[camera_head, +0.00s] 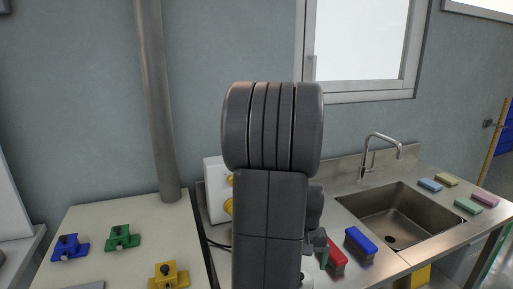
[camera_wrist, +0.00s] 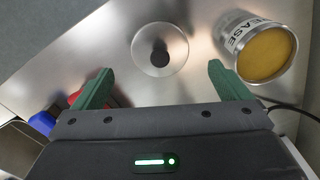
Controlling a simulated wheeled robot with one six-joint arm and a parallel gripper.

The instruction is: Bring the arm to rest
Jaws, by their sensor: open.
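My arm stands folded upright in the middle of the head view, its dark grey links hiding much of the counter behind. My gripper (camera_wrist: 159,70) shows in the wrist view with its two green fingers wide apart and nothing between them. It faces a steel surface (camera_wrist: 110,35). In the head view only a small part of the gripper shows at the right of the arm, by the red block. A clear round disc with a dark centre (camera_wrist: 172,60) lies beyond the fingertips, apart from them.
An open can of yellow grease (camera_wrist: 265,55) is near the right finger. A red block (camera_head: 337,254) and a blue block (camera_head: 361,243) lie left of the sink (camera_head: 392,215). Blue (camera_head: 70,248), green (camera_head: 122,237) and yellow (camera_head: 168,275) fixtures sit on the left table.

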